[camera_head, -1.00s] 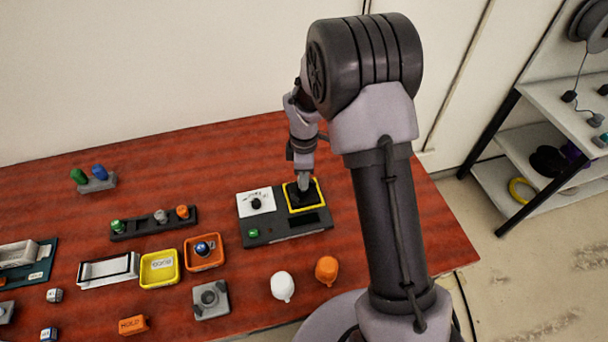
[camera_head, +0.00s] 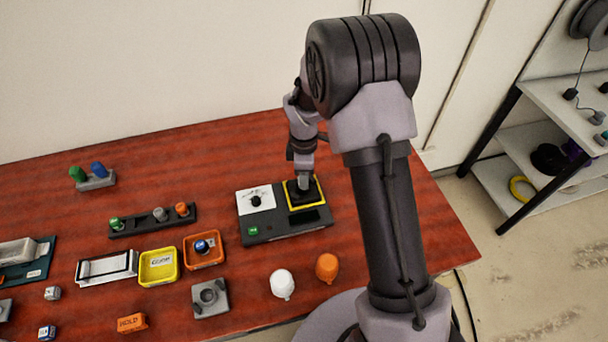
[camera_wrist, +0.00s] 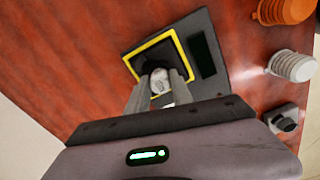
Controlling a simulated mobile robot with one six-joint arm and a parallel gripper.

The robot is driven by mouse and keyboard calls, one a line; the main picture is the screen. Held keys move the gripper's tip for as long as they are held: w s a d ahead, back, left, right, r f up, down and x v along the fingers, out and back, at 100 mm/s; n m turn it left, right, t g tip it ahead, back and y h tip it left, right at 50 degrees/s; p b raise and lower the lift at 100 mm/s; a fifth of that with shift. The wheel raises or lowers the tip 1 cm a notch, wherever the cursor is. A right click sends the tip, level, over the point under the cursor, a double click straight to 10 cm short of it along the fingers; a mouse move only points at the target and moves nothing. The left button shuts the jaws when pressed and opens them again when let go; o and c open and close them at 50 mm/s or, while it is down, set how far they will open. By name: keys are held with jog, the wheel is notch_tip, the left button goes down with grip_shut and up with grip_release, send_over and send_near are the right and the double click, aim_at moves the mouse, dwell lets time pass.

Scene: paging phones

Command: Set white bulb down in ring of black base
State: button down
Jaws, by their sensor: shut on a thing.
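My gripper (camera_wrist: 158,94) points down at the black base (camera_head: 284,224), inside its yellow square border (camera_wrist: 177,36). The fingers are shut on a pale, rounded piece, the white bulb (camera_wrist: 160,80), with the dark ring area (camera_wrist: 150,68) of the base just around or behind it. Whether the bulb is fully seated there cannot be told. In the head view the fingers and arm mostly hide it. A second white, ribbed, bulb-like piece (camera_head: 282,283) lies on the table in front of the base; it also shows in the wrist view (camera_wrist: 290,66).
An orange ribbed piece (camera_head: 327,267) lies beside the loose white one. The table behind the base is clear.

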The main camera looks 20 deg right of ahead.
jog(key=shift+f, duration=0.3)
dwell(0.4)
jog(key=c, duration=1)
grip_release()
jog(key=shift+c, duration=0.2)
jog(key=o, duration=0.3)
jog(key=shift+r, duration=0.1)
notch_tip(320, 180, up, 6)
jog(key=p, duration=0.4)
jog(key=shift+f, duration=0.2)
